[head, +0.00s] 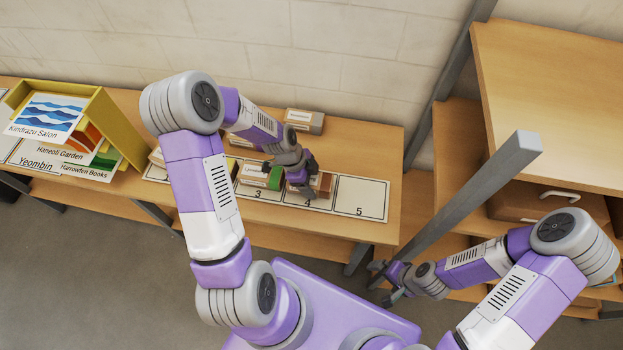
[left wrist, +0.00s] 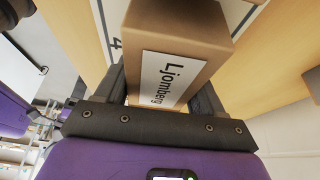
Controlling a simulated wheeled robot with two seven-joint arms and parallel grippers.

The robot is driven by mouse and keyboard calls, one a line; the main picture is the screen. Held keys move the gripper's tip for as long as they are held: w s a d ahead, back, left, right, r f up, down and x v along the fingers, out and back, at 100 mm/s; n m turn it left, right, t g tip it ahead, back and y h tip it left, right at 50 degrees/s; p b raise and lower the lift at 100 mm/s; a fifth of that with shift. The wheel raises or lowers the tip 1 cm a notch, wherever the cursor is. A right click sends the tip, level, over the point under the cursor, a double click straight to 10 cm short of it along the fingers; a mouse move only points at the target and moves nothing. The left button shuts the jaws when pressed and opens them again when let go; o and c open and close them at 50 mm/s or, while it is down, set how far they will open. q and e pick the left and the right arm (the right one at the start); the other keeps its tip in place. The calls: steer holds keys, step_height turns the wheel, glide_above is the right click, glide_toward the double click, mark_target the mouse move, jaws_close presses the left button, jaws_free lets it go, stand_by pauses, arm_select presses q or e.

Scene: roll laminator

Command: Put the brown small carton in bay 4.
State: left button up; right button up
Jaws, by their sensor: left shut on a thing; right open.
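The brown small carton (head: 326,184) is at bay 4 (head: 318,205) on the numbered strip. My left gripper (head: 305,188) is shut on it and partly hides it in the head view. In the left wrist view the carton (left wrist: 180,40) sits between the two fingers, its white "Ljomberg" label facing the camera. The printed 4 (left wrist: 116,44) shows beside it. I cannot tell whether the carton touches the strip. My right gripper (head: 392,284) is open and empty, low beside the grey post and away from the strip.
Bay 5 (head: 360,198) is empty. A grey-brown carton (head: 304,120) stands behind, near the wall. A grey post (head: 470,195) and wooden shelves (head: 555,80) are at right.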

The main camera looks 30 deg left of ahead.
arm_select(q)
steer(key=shift+f, duration=0.15)
steer(key=o, duration=1.4)
steer(key=shift+p+v, duration=0.6)
steer(key=shift+v, duration=3.2)
steer(key=shift+f, duration=0.1)
